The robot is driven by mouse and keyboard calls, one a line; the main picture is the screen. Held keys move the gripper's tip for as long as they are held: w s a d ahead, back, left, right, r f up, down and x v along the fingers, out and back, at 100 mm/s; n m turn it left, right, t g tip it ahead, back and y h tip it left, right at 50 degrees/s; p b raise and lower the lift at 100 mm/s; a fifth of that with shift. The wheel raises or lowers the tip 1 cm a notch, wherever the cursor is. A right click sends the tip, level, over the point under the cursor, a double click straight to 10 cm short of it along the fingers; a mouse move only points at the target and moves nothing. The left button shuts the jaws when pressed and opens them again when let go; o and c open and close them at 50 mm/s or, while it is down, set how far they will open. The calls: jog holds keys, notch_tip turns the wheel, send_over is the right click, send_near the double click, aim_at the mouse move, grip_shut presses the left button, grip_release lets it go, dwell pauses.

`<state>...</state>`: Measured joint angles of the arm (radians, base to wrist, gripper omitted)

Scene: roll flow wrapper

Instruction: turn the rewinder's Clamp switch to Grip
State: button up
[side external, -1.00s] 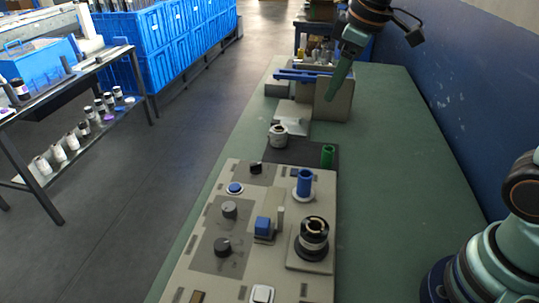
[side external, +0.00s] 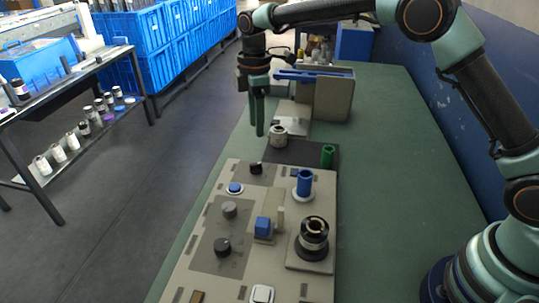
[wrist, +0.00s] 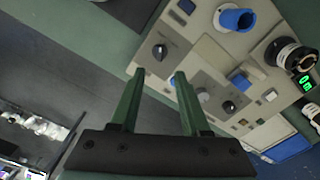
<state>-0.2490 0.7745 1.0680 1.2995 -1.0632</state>
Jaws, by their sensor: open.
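The beige control panel (side external: 270,195) lies on the green bench and carries several dark rotary knobs. A small black knob (side external: 256,168) is at its far end, with a grey knob (side external: 230,210) and a larger black knob (side external: 222,247) nearer. Their labels are too small to read, so I cannot tell which is the Clamp switch or how it is set. My gripper (side external: 257,134) points down, open and empty, above and beyond the panel's far end. In the wrist view, my fingertips (wrist: 160,72) appear just below a black knob (wrist: 160,52), apart from it.
A blue cylinder (side external: 304,183), a blue block (side external: 263,226) and a black spool (side external: 314,236) stand up from the panel. The bench's right side is clear.

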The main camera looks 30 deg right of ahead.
aim_at(258, 163)
notch_tip(258, 163, down, 12)
jog(key=shift+r, duration=0.25)
dwell(0.3)
grip_shut()
